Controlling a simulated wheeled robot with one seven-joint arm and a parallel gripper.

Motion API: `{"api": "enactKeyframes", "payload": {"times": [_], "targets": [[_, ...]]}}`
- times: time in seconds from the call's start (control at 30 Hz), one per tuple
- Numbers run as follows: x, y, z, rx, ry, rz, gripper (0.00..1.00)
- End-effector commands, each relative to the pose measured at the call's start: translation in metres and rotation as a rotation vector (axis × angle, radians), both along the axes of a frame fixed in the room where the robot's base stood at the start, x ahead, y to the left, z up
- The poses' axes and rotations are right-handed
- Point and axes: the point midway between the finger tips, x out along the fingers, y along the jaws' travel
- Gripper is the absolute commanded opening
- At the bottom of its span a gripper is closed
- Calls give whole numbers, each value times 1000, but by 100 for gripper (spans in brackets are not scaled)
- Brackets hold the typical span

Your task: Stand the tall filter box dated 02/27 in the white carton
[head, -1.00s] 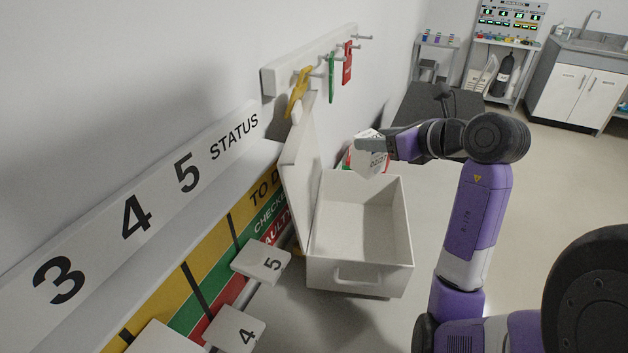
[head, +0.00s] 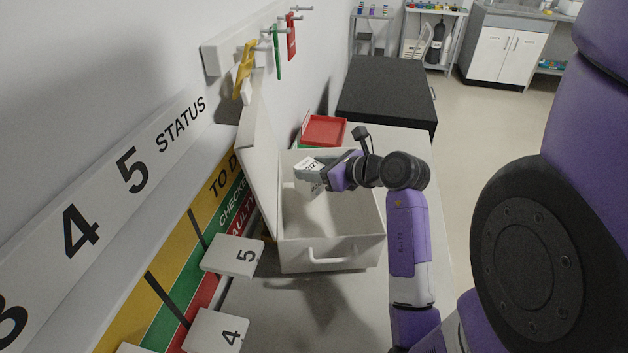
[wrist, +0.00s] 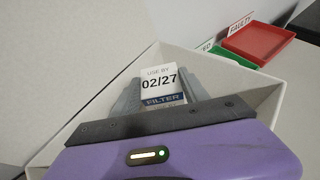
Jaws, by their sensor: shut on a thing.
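The filter box (wrist: 162,86) is white with a blue band, and its label reads "USE BY 02/27 FILTER" in the wrist view. My gripper (wrist: 161,92) is shut on it, with one finger on each side. In the head view the filter box (head: 309,169) is held by my gripper (head: 322,172) over the open white carton (head: 333,256), near its far part. The wrist view shows the carton's walls (wrist: 262,98) around the box. I cannot tell whether the box touches the carton's floor. The carton's lid (head: 259,150) stands open on the left.
A red tray (head: 324,130) and a green one sit behind the carton. Tags 5 (head: 232,256) and 4 (head: 216,331) stick out from the status board at left. Coloured tags hang on wall pegs above. A dark surface (head: 388,92) lies beyond.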

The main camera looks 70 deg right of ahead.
Motion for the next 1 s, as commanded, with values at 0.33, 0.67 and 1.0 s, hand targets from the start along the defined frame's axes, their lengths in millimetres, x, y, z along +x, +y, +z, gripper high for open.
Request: {"api": "enactKeyframes", "payload": {"times": [0.33,0.67,1.0], "targets": [[0,1,-39,1,1,0,12],[0,1,-42,2,0,0,12],[0,1,-41,2,0,0,74]]}}
